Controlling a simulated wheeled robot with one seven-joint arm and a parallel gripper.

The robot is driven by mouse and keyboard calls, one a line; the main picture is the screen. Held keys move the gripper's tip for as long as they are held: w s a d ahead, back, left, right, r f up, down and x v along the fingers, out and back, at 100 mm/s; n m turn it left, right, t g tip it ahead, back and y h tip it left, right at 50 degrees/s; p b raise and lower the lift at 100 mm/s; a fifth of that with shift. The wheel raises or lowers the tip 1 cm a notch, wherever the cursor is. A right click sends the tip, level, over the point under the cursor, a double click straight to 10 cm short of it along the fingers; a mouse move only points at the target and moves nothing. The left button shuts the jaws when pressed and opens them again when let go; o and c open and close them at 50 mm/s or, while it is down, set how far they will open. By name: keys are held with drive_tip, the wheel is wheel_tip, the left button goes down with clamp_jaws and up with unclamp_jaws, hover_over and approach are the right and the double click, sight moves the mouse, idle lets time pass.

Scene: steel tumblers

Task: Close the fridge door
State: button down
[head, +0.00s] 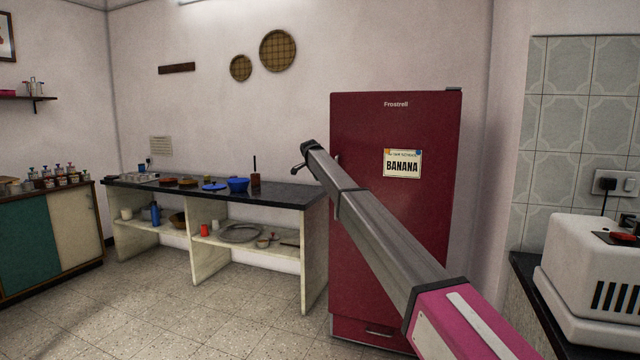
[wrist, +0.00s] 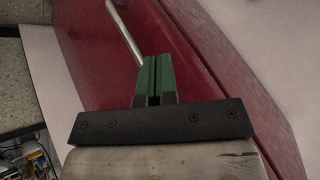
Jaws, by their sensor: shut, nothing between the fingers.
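The dark red fridge (head: 400,245) stands against the back wall, its front marked "Frostrell". Its door looks shut or nearly shut in the head view; I cannot tell if a small gap is left. My arm crosses in front of it, hiding part of the door. My gripper (head: 304,158) is at the fridge's left edge. In the wrist view, its green fingers (wrist: 154,78) are together and empty, close to the red fridge surface (wrist: 185,60). A silver bar handle (wrist: 124,30) lies just beyond the fingertips; contact is unclear.
A dark counter (head: 285,192) with bowls and dishes stands left of the fridge, with shelves below. A white appliance (head: 585,265) sits on a counter at the right. The tiled floor (head: 180,310) in front is open.

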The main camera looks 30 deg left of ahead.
drive_tip(key=s+r, duration=0.1)
drive_tip(key=s+a+r, duration=0.1)
drive_tip(key=r, duration=0.1)
drive_tip(key=s+a+r, duration=0.1)
drive_tip(key=shift+s+r, duration=0.1)
drive_tip(key=shift+r, duration=0.25)
